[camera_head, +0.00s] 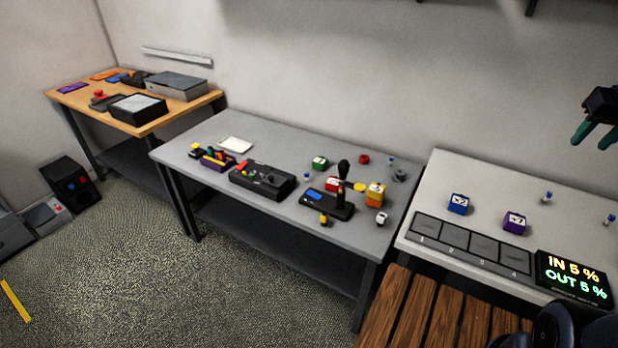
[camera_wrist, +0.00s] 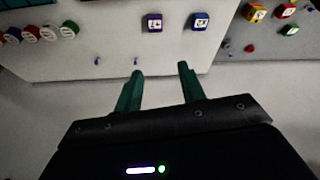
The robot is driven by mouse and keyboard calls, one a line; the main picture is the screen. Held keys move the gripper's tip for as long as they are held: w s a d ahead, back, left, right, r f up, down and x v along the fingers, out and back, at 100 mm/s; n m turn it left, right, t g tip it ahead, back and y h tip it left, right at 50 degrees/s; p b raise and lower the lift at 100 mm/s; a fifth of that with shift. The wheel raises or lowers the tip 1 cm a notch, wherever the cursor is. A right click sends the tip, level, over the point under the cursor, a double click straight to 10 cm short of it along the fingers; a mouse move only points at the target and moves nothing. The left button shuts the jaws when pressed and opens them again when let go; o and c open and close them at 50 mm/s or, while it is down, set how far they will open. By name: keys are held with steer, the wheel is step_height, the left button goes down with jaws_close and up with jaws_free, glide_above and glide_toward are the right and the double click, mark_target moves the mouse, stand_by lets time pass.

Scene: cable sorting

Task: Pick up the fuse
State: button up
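My gripper (camera_head: 596,136) hangs in the air at the upper right, with its two green fingers spread and nothing between them. In the wrist view the open fingers (camera_wrist: 160,70) point toward the edge of the light table. Two small blue-and-white pieces that may be fuses stand on the right table: one piece (camera_head: 547,197) near its middle and another piece (camera_head: 609,219) near the right picture edge. The wrist view shows two small pieces, a left one (camera_wrist: 97,61) and a right one (camera_wrist: 136,61), beyond my fingertips. They are too small to identify surely.
The right table (camera_head: 455,170) bears a blue cube (camera_head: 458,204), a purple cube (camera_head: 514,223), numbered pads (camera_head: 455,238) and a display (camera_head: 573,276). The middle table (camera_head: 270,130) is cluttered, including a black joystick (camera_head: 343,170). Several round-labelled pieces (camera_wrist: 50,33) line the wrist view's upper left.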

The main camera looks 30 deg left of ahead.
steer(key=w+a+f+n+g, duration=0.1)
steer(key=w+a+f+n, duration=0.15)
steer(key=w+a, duration=1)
steer(key=w+a+f+n+g, duration=0.1)
steer(key=w+a+n, duration=0.3)
steer(key=w+a, duration=0.85)
steer(key=a+f+n, duration=0.1)
steer(key=a+f, duration=0.3)
steer(key=a, duration=0.5)
steer(key=s+a+f+n+g, duration=0.1)
steer(key=a+f, duration=0.3)
steer(key=a, duration=0.4)
steer(key=a+f+n, duration=0.2)
steer(key=a+f, duration=0.2)
steer(key=a, duration=0.5)
steer(key=n+g, duration=0.1)
steer(key=n, duration=0.3)
glide_toward(307, 173)
steer(key=shift+s+a+f, duration=0.1)
steer(key=shift+s+f, duration=0.05)
steer(key=shift+a+f, duration=0.1)
steer(key=shift+f, duration=5.35)
jaws_close()
